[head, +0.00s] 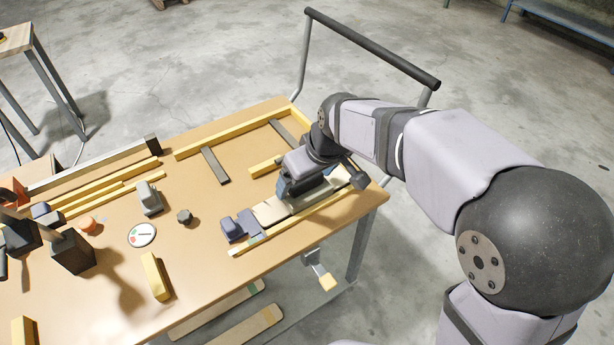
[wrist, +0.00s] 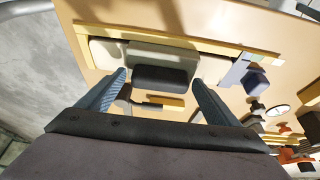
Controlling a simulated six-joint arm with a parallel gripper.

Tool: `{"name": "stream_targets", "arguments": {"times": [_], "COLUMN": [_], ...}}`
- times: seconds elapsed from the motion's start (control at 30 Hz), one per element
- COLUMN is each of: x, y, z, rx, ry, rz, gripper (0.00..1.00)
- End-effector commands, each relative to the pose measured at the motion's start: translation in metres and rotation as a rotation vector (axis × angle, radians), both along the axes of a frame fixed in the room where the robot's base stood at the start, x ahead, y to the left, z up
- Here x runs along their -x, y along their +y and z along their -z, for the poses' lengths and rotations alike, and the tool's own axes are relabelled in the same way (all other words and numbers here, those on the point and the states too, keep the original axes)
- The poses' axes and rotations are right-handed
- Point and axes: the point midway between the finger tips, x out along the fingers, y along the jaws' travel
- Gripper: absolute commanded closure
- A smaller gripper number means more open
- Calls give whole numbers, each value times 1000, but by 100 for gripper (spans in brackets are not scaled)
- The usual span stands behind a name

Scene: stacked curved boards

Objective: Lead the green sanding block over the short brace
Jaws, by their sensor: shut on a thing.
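The sanding block, grey-green with a dark grip (wrist: 160,77), lies between the two blue-grey fingers of my gripper (wrist: 159,80) in the wrist view. My gripper is shut on it. The block is over a pale board, which I take for the short brace; its ends show left (wrist: 105,50) and right (wrist: 212,68) of the block. In the head view the pale board (head: 270,210) lies near the table's front right edge, with my gripper (head: 305,190) over its right part. My gripper largely hides the block there. Whether the block touches the board cannot be told.
A blue-grey stop (head: 240,225) stands at the board's left end. A yellow strip (head: 290,222) runs along its front. A grey tool (head: 149,200), a white disc (head: 142,235) and a yellow wooden block (head: 155,277) lie further left. A yellow rail (head: 235,135) lies behind.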

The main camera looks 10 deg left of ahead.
Motion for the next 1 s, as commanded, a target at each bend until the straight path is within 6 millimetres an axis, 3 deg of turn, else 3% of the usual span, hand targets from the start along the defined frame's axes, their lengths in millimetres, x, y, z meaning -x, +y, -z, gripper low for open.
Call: {"name": "stream_targets", "arguments": {"times": [0.4,1.0], "x": [24,29], "y": [18,23], "z": [4,4], "rx": [8,7], "ry": [20,18], "rz": [-3,-1], "gripper": [37,37]}}
